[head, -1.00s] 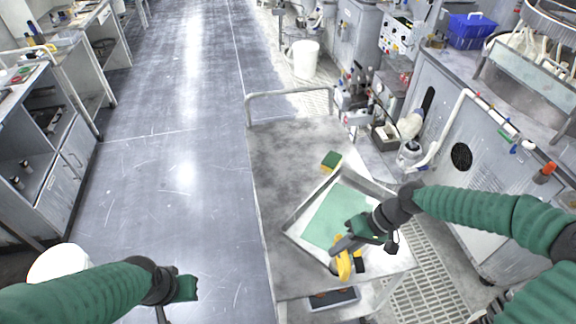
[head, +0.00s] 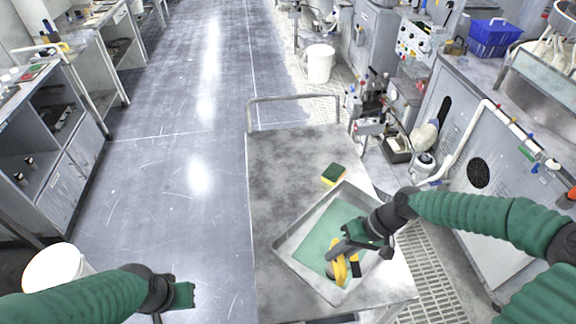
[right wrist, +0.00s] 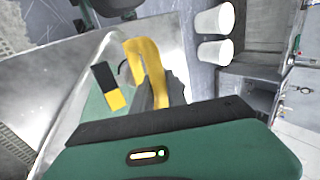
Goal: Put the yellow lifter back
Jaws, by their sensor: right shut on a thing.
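The yellow lifter (head: 338,264) is in my right gripper (head: 346,248), over the near part of a metal tray with a green bottom (head: 288,244). In the right wrist view the lifter (right wrist: 146,62) stands up between the dark fingers of the gripper (right wrist: 160,92), which are shut on it. I cannot tell whether the lifter touches the tray. A small black and yellow block (right wrist: 108,86) shows beside it. My left gripper (head: 184,294) is at the lower left over the floor, and its fingers do not show clearly.
The tray is on a grey cart top (head: 280,165) with a rail at its far end. A green and yellow sponge (head: 333,175) lies beyond the tray. A white bucket (head: 58,268) stands near my left arm. Machines line the right side.

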